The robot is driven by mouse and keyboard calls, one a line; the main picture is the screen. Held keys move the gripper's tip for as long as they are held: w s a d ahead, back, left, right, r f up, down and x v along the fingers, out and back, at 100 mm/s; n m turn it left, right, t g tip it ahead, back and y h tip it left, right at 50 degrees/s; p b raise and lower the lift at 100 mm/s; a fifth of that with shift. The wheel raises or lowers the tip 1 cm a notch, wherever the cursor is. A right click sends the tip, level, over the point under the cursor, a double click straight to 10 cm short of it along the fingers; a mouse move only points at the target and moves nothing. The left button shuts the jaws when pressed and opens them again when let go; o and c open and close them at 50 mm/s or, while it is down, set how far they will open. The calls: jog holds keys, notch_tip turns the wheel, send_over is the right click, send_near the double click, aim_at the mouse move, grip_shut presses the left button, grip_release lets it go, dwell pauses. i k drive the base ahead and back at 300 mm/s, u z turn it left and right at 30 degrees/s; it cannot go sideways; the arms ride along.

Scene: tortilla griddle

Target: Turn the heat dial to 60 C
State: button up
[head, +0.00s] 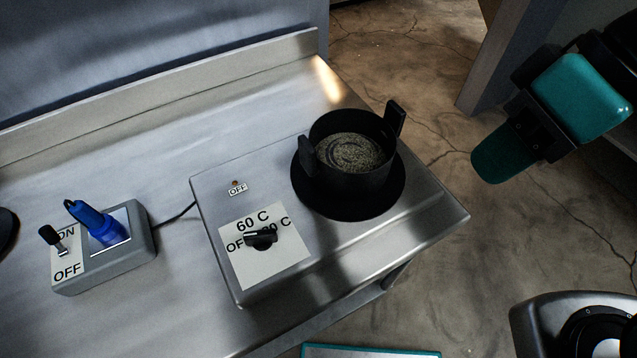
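The heat dial (262,239) is a black knob on a white label plate (270,268) on top of the steel griddle unit (330,240). "60 C" is printed above the knob, "OFF" to its left, and a partly covered label ending in "0 C" to its right. The knob's bar lies roughly across the picture; I cannot tell which end is the pointer. My gripper (497,158), black with teal parts, hangs at the upper right over the floor, well apart from the dial. Its fingers overlap from this side, so its opening is hidden.
A black pot (345,180) with two upright handles and grainy contents stands on the round black plate (385,207). A small "OFF" tag (238,189) is behind the dial. A grey switch box (105,270) with a blue plug (100,224) and toggle (52,238) stands at left.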

aim_at(261, 240)
jog(key=u, duration=0.7)
jog(key=k, duration=0.4)
jog(key=u, duration=0.45)
jog(key=i, duration=0.45)
jog(key=z, duration=0.05)
jog(key=k, duration=0.25)
jog(key=u, duration=0.05)
